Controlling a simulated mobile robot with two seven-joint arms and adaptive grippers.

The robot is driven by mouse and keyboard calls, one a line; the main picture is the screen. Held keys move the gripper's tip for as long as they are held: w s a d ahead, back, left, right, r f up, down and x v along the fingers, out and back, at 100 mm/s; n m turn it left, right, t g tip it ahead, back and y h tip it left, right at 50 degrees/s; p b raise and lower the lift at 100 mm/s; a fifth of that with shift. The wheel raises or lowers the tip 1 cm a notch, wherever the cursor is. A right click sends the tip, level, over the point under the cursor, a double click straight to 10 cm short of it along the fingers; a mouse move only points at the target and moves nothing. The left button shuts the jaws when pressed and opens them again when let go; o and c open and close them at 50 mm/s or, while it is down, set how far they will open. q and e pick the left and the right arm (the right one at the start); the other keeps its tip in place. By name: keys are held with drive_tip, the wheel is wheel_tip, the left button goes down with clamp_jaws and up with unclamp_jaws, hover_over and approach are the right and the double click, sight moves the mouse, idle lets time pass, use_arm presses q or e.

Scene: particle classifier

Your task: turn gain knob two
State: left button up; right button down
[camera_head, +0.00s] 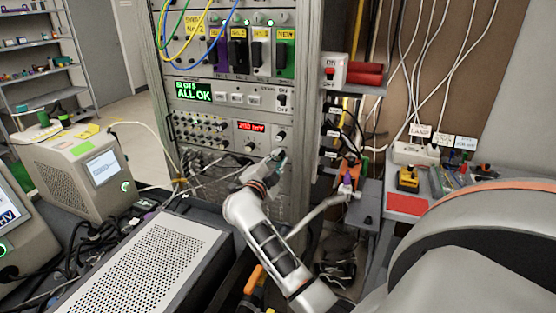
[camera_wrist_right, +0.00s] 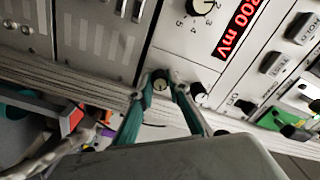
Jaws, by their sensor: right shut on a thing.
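The rack panel with the red mV display (camera_head: 252,127) has a numbered dial knob (camera_head: 249,145) below the display and an upper small knob (camera_head: 281,135) at its right. My right gripper (camera_head: 278,156) is at the panel, below that upper knob. In the right wrist view, the teal fingers of my right gripper (camera_wrist_right: 162,82) are closed around a small round knob (camera_wrist_right: 160,80). The other small knob (camera_wrist_right: 198,89) is beside the right finger, and the numbered dial (camera_wrist_right: 202,6) is farther off. I cannot read a label at the held knob. My left gripper is not in view.
A panel with many small knobs (camera_head: 202,130) lies left of the display. Above are the green "ALL OK" panel (camera_head: 194,92) and colored modules with cables. A white perforated box (camera_head: 140,270) stands in front at left. A cluttered bench with a red pad (camera_head: 405,204) is at right.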

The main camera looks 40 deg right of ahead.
idle(0.4)
drive_tip(key=c, duration=2.2)
unclamp_jaws()
drive_tip(key=shift+s+a+f, duration=0.15)
drive_tip(key=shift+s+a, duration=0.1)
drive_tip(key=shift+a, duration=0.2)
drive_tip(key=v, duration=1.1)
drive_tip(key=shift+s, duration=0.15)
